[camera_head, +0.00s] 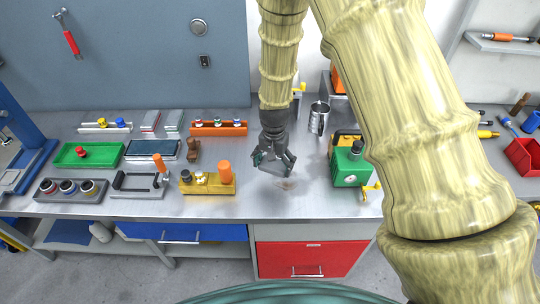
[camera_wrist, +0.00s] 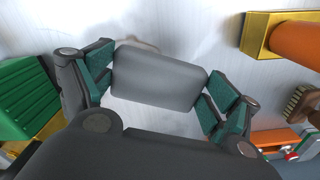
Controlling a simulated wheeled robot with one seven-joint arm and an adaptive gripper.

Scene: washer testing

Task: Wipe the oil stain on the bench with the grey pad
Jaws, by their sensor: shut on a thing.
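The grey pad (camera_wrist: 158,76) is a dark rounded block held between the two fingers of my gripper (camera_wrist: 160,85), which is shut on its two ends. In the head view my gripper (camera_head: 273,160) points down over the middle of the bench (camera_head: 265,207), with the pad (camera_head: 270,172) at its tips. The oil stain (camera_head: 287,184) is a faint brownish smudge just to the right and front of the pad. In the wrist view part of the stain (camera_wrist: 147,44) shows at the pad's upper edge; the pad may hide more. I cannot tell whether the pad touches the bench.
A green and yellow machine (camera_head: 350,165) stands close to the right, with a metal mug (camera_head: 318,118) behind it. A yellow block with an orange knob (camera_head: 207,182) and a brown brush (camera_head: 193,151) are to the left. The bench front near the stain is clear.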

